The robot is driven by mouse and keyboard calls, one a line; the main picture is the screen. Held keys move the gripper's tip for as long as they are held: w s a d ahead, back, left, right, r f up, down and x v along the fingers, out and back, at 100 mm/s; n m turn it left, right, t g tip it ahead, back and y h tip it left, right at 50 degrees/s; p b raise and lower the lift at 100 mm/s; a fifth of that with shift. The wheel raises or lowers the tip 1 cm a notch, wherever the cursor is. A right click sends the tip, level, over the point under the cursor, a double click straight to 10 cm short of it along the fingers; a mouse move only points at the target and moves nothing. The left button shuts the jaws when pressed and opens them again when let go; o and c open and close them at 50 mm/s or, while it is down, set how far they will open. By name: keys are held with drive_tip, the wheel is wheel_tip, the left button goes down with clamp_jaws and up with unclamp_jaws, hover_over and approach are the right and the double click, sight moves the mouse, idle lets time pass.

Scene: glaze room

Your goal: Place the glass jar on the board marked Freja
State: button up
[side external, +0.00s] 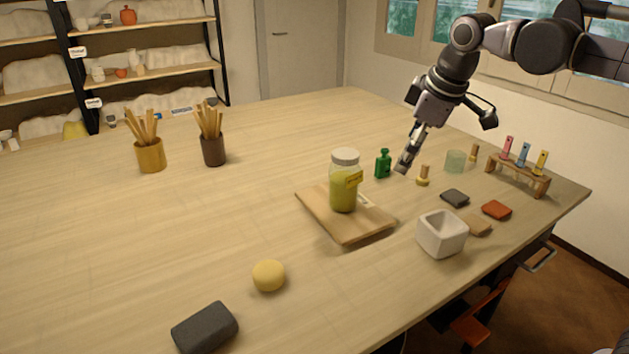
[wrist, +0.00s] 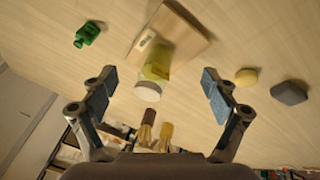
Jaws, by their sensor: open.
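The glass jar (side external: 343,190) has a pale lid, yellow-green contents and a yellow tag. It stands upright on a wooden board (side external: 372,226) in the middle of the table. A pale label on the board is partly hidden behind the jar, and I cannot read a name on it. My gripper (side external: 404,166) is above the table, to the right of the jar and apart from it. In the wrist view, the fingers of my gripper (wrist: 158,80) are spread with nothing held. The jar (wrist: 158,68) and board (wrist: 195,42) lie beyond them.
A green bottle (side external: 383,164) stands between jar and gripper. A small wooden-handled stamp (side external: 423,177) is close to my gripper. A white square pot (side external: 441,234) is right of the board. The table's left is mostly clear.

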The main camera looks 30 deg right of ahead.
drive_tip(key=s+f+m+t, duration=0.1)
drive_tip(key=s+f+m, duration=0.1)
drive_tip(key=s+f, duration=0.2)
drive_tip(key=s+d+f+m+t, duration=0.1)
drive_tip(key=s+f+m, duration=0.1)
drive_tip(key=s+f, duration=0.3)
drive_tip(key=s+f+m, duration=0.2)
drive_tip(key=s+f, duration=0.2)
drive_tip(key=f, duration=0.1)
drive_tip(key=shift+s+d+m+t, duration=0.2)
drive_tip(key=shift+d+m+t, duration=0.1)
drive_tip(key=shift+m+t, duration=0.1)
